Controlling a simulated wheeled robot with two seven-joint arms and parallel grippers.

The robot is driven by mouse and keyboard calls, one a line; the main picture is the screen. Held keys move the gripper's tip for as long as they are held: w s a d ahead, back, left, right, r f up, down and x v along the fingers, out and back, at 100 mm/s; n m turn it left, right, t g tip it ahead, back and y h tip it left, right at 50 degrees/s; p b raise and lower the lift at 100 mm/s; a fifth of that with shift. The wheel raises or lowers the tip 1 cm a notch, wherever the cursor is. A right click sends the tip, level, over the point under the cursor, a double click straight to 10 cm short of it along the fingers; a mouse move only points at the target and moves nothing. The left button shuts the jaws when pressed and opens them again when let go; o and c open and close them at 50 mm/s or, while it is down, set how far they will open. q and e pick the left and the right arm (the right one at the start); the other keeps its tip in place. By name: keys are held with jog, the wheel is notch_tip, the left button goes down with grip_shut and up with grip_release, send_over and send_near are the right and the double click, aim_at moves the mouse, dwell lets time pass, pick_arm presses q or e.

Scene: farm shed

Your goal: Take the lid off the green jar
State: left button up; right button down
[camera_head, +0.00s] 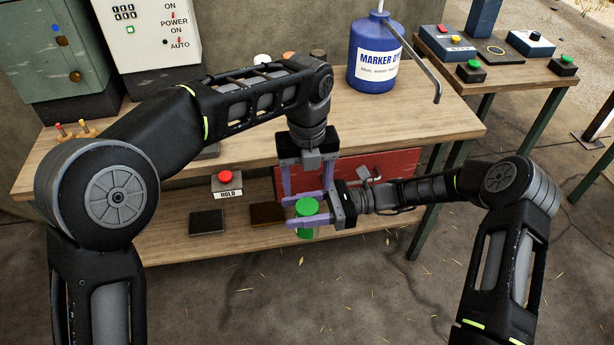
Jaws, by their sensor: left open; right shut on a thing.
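The green jar (306,207) is a small green cylinder in front of the workbench, over the front edge of the lower shelf. My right gripper (298,222) comes in from the right and is shut around the jar's side. My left gripper (305,192) points down from above, its purple fingers apart, just above and around the top of the jar. I cannot tell whether its fingers touch the jar. The lid is hard to tell apart from the jar, as both look green; the fingers hide part of it.
A blue marker dye bottle (372,60) stands on top. A second table with button boxes (530,42) is at right.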

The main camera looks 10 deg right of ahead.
aim_at(307, 206)
pick_arm(q)
notch_tip(307, 206, down, 7)
jog(key=shift+r, duration=0.15)
jog(key=shift+c, duration=0.2)
grip_shut()
jog(key=n, duration=0.3)
jog(key=shift+o, duration=0.7)
grip_release()
jog(key=shift+r, duration=0.1)
jog(key=shift+r, duration=2.2)
